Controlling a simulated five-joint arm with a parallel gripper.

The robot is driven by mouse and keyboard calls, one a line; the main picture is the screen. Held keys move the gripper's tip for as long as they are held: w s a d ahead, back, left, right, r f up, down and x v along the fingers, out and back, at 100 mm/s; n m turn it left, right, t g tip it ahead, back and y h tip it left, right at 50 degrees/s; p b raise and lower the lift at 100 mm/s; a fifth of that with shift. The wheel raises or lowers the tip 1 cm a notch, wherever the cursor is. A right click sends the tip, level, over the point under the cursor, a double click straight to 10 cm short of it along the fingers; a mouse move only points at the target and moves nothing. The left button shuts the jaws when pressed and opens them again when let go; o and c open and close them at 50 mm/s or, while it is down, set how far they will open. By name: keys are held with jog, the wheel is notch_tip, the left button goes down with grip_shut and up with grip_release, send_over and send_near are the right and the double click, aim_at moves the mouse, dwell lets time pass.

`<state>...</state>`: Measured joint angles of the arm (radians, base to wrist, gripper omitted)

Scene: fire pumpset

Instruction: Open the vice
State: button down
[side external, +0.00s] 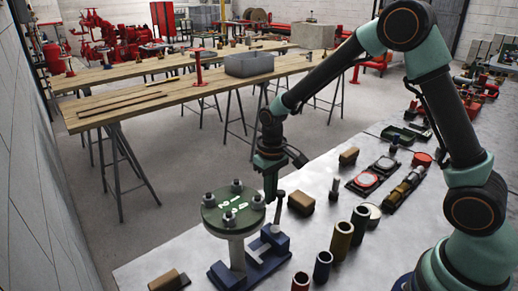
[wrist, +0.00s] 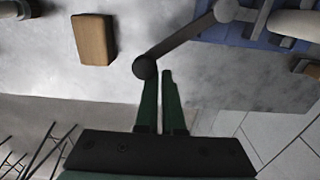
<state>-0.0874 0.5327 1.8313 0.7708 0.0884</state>
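The blue vice (side external: 272,245) stands on the grey table in the side view, with a green round flange (side external: 233,208) on a post above it. Part of the blue vice body (wrist: 245,35) shows at the upper right of the wrist view. Its grey handle bar (wrist: 185,40) runs diagonally there, with a ball at each end; the handle also shows upright in the side view (side external: 279,207). My gripper (wrist: 158,78) has a narrow gap between its green fingers, nothing visibly held. The lower handle ball overlaps the left fingertip; contact is unclear. In the side view, my gripper (side external: 269,196) is beside the handle.
A tan block (wrist: 95,39) lies left of the handle in the wrist view. In the side view, several cylinders (side external: 341,240) and a brown block (side external: 301,203) stand right of the vice. Another block (side external: 169,281) lies at the front left. The table edge is close behind the vice.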

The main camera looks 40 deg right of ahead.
aim_at(284, 196)
jog(key=shift+s+d+f, duration=0.15)
jog(key=shift+s+d, duration=0.2)
jog(key=shift+s, duration=0.4)
jog(key=shift+s+d, duration=0.7)
jog(key=shift+s+d, duration=0.55)
jog(key=shift+s, duration=0.25)
